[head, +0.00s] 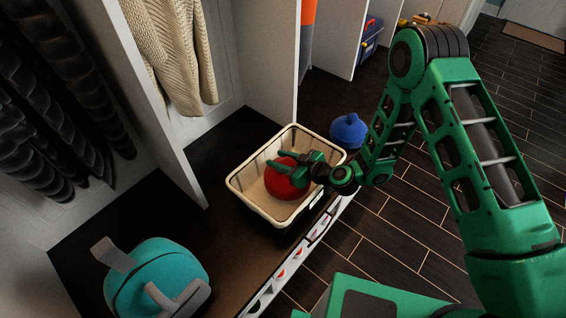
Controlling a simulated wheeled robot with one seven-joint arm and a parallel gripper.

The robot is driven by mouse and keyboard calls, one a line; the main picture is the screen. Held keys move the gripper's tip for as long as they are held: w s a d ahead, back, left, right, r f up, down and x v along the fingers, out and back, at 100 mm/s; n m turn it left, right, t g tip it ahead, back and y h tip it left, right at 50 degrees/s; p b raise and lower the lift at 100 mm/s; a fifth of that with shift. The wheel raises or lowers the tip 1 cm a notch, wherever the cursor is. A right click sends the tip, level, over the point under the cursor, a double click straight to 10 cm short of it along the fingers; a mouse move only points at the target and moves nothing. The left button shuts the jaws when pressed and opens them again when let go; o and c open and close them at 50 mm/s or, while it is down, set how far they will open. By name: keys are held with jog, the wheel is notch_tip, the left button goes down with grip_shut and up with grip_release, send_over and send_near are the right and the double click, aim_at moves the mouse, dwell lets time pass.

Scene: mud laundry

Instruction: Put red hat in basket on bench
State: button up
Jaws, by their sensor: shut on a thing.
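The red hat (283,183) is inside the outline of the cream basket (248,202) in the head view. The basket stands on the dark bench (212,232), close to its front edge. My gripper (291,166) reaches in over the basket's right rim and is shut on the red hat. The gripper's fingers and wrist cover the hat's upper right part. I cannot tell whether the hat touches the basket's floor.
A blue hat (348,131) lies just behind the basket's right corner. A teal bag (157,279) sits on the bench at the lower left. White dividers (271,60) rise behind the basket, with a cream sweater (172,50) hanging between them. Bench space left of the basket is clear.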

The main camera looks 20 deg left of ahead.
jog(key=shift+f, duration=0.6)
jog(key=shift+f, duration=0.3)
jog(key=shift+f, duration=0.3)
jog(key=o, duration=1.4)
jog(key=shift+c, duration=0.2)
jog(key=shift+r, duration=0.1)
jog(key=shift+r, duration=0.25)
jog(key=v, duration=1.2)
jog(key=shift+r, duration=0.3)
